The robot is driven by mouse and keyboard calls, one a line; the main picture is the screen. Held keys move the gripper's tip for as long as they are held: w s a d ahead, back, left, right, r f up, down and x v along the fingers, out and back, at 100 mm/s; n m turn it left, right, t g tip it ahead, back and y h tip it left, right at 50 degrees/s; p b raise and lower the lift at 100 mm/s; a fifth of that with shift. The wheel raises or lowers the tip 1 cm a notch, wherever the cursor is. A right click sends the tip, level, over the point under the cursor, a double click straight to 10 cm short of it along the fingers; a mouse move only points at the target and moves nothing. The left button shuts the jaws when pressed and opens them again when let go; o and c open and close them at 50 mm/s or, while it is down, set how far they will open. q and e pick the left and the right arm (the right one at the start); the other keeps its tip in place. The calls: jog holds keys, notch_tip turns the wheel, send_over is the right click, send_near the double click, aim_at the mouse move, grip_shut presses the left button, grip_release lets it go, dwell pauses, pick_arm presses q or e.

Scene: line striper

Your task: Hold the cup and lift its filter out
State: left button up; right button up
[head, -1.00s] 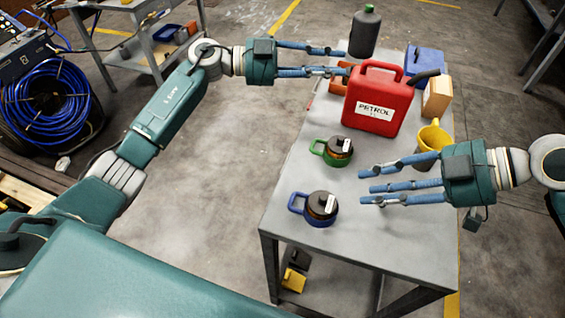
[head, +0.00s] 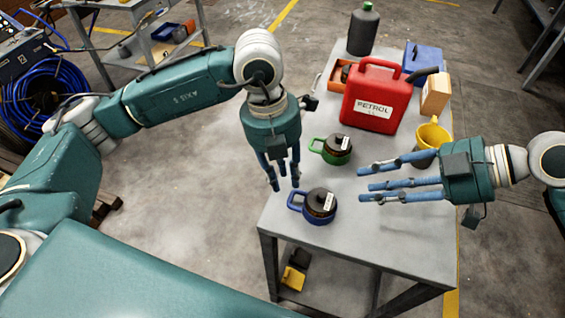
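A blue cup (head: 312,214) with a side handle stands near the front of the grey table. A dark round filter (head: 321,199) with a white tag sits in its top. A green cup (head: 318,148) with a similar dark filter (head: 337,143) stands behind it. My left gripper (head: 284,185) points down at the table's left edge, open and empty, just behind and left of the blue cup's handle, apparently apart from it. My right gripper (head: 364,179) is open and empty, its fingers pointing left, to the right of both cups.
A red petrol can (head: 376,97) stands behind the green cup. A yellow funnel (head: 432,136) is behind my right gripper. A dark bottle (head: 363,32), a blue box (head: 424,59), an orange box (head: 436,94) and an orange tray (head: 340,74) fill the table's back.

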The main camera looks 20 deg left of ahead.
pick_arm(q)
jog(key=f, duration=0.4)
jog(key=d+f, duration=0.1)
jog(key=f, duration=0.2)
grip_shut()
jog(key=shift+r, duration=0.1)
pick_arm(e)
jog(key=shift+o, duration=0.4)
pick_arm(q)
jog(key=shift+d, duration=0.15)
pick_arm(e)
jog(key=n+h, duration=1)
jog(key=n, duration=0.8)
send_near(322, 194)
jog(key=shift+a+f, duration=0.1)
jog(key=shift+f, duration=4.4)
